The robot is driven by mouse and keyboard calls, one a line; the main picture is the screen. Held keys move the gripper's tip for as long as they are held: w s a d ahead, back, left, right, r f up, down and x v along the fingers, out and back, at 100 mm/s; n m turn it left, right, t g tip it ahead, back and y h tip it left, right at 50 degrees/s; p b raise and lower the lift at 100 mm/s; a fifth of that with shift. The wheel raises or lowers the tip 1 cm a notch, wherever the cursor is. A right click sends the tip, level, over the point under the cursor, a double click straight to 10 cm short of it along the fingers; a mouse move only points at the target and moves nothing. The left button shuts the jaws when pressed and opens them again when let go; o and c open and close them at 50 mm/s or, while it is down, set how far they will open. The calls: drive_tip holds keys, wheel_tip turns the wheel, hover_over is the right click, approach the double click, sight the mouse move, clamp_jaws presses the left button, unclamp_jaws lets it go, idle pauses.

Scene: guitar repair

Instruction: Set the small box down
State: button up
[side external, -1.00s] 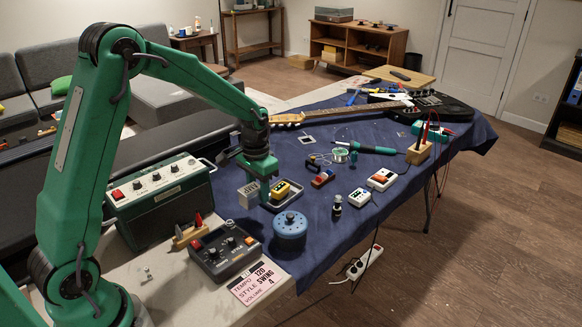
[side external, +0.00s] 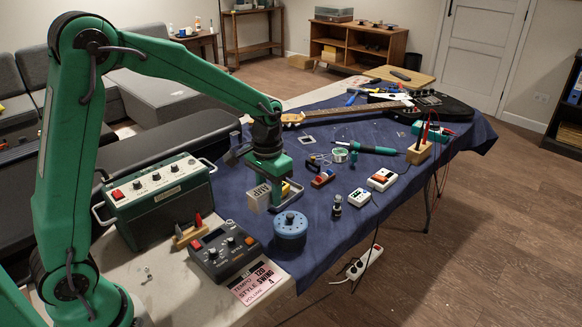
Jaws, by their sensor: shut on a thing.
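Whether the box's underside touches the surface cannot be told from this view.
The blue tin (side external: 290,229) stands in front. The green amplifier (side external: 158,196) is to the left, and a grey pedal (side external: 226,250) is in front.

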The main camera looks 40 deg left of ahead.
drive_tip(key=shift+w, duration=0.1)
drive_tip(key=shift+w+d+r+m, duration=0.1)
drive_tip(key=shift+w+d+m, duration=0.05)
drive_tip(key=shift+w+m, duration=0.4)
drive_tip(key=shift+w+d+r+m, duration=0.15)
drive_tip(key=shift+w+m, duration=0.2)
drive_tip(key=shift+m, duration=0.3)
drive_tip(key=w+d+m, duration=0.5)
drive_tip(key=w+m, duration=0.3)
drive_tip(key=m, duration=0.6)
drive_tip(key=w+d+m, duration=0.6)
drive_tip(key=w+m, duration=0.2)
drive_tip(key=m, duration=0.7)
drive_tip(key=shift+w, duration=0.25)
drive_tip(key=shift+f, duration=0.1)
drive_tip(key=w+a+f, duration=0.2)
drive_tip(key=a, duration=0.1)
drive_tip(key=w+a+f, duration=0.2)
drive_tip(key=a, duration=0.1)
drive_tip(key=w+a+f, duration=0.2)
drive_tip(key=a+f, duration=0.1)
drive_tip(key=a, duration=0.1)
drive_tip(key=shift+w, duration=0.15)
drive_tip(key=shift+f, duration=2)
